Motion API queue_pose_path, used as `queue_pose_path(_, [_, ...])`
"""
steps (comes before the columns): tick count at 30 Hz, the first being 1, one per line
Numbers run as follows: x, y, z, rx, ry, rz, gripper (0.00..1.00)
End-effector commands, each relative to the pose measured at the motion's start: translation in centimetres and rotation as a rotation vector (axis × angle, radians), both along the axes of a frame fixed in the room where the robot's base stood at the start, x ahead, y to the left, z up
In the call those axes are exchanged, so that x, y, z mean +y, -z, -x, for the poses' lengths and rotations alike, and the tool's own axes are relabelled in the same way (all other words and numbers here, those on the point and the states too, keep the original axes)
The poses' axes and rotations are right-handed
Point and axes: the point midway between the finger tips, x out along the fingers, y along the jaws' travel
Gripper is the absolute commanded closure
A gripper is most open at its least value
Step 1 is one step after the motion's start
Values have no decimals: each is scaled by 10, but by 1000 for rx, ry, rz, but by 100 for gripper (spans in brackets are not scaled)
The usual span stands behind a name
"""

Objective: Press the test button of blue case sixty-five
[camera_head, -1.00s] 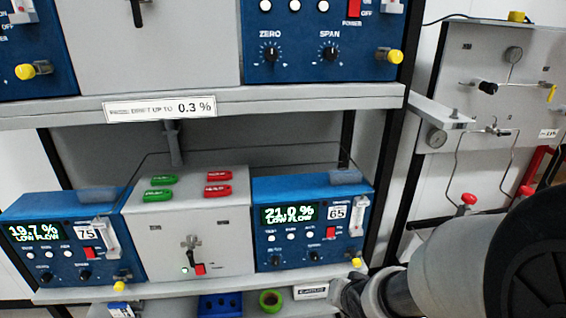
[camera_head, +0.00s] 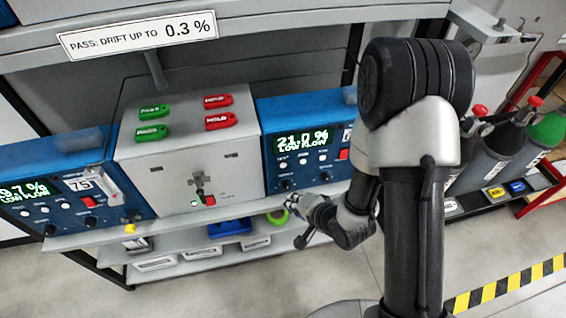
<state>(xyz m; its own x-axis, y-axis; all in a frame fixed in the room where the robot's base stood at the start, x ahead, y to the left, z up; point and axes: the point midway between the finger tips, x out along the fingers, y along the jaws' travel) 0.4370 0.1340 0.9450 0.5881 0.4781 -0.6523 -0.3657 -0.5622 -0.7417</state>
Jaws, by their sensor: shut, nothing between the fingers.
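The blue case 65 (camera_head: 265,150) stands on the shelf right of the grey box; its display (camera_head: 302,140) reads 21.0 % LOW FLOW. A row of white buttons lies under the display, the leftmost (camera_head: 283,165) apparently the test button. Its small label is hard to read. My arm hides the right part of the case, including most of its number plate. My gripper (camera_head: 296,216) is shut and empty, below and in front of the case's lower edge, apart from the buttons.
A grey box (camera_head: 215,170) with green and red tags stands between case 65 and blue case 75 (camera_head: 45,190). A lower shelf holds a blue bin (camera_head: 229,226), a green ring and labelled trays. Gas cylinders (camera_head: 500,145) stand at right. Open floor lies in front.

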Motion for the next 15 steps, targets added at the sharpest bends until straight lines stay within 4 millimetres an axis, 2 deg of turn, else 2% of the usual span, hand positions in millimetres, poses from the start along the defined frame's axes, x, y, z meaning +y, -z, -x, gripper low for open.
queue_pose_path(8, [2,0,-9,-1,-2,2,100])
queue_pose_path(15, [11,-1,-40,-3,-2,2,100])
